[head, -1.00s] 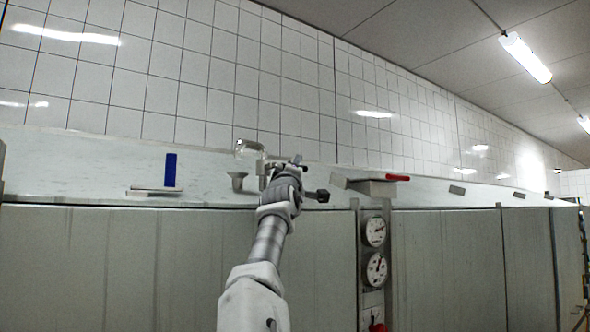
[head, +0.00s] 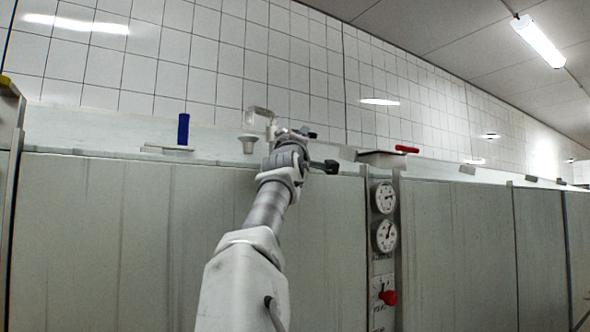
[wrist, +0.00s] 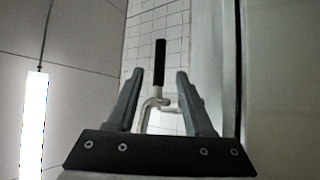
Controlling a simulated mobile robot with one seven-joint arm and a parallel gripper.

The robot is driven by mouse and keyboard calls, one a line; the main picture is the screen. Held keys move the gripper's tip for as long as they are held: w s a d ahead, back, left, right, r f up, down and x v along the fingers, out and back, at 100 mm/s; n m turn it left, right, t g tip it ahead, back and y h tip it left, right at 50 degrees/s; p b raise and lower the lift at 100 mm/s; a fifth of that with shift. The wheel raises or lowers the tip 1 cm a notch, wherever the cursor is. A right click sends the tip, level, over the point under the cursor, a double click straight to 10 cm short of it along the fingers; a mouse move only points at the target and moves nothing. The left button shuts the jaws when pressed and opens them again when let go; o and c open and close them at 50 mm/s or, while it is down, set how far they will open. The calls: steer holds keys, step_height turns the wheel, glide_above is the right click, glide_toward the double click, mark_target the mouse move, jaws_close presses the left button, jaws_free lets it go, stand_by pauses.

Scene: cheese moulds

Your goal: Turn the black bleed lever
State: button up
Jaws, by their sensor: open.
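The black bleed lever (wrist: 160,62) shows in the wrist view as a dark straight handle on a pale bent pipe (wrist: 152,108). My gripper (wrist: 160,73) is open, with a finger on either side of the lever's line and a gap on both sides. I cannot tell whether the lever lies within the fingers' depth or beyond them. In the head view my gripper (head: 289,140) is at the pale pipe fitting (head: 270,124) above the vat's top edge. A small dark end (head: 309,134), seemingly the lever's, shows just right of it; the rest is hidden.
A pale cup-shaped piece (head: 249,144) is left of my gripper. A blue upright block (head: 183,129) stands farther left. A red handle (head: 407,149) lies to the right. Two round gauges (head: 385,198) and a red knob (head: 388,298) are on the front panel. A tiled wall rises behind.

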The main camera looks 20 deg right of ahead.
steer(key=b+v, duration=0.7)
steer(key=v, duration=0.3)
steer(key=shift+b, duration=0.35)
steer(key=shift+f, duration=0.1)
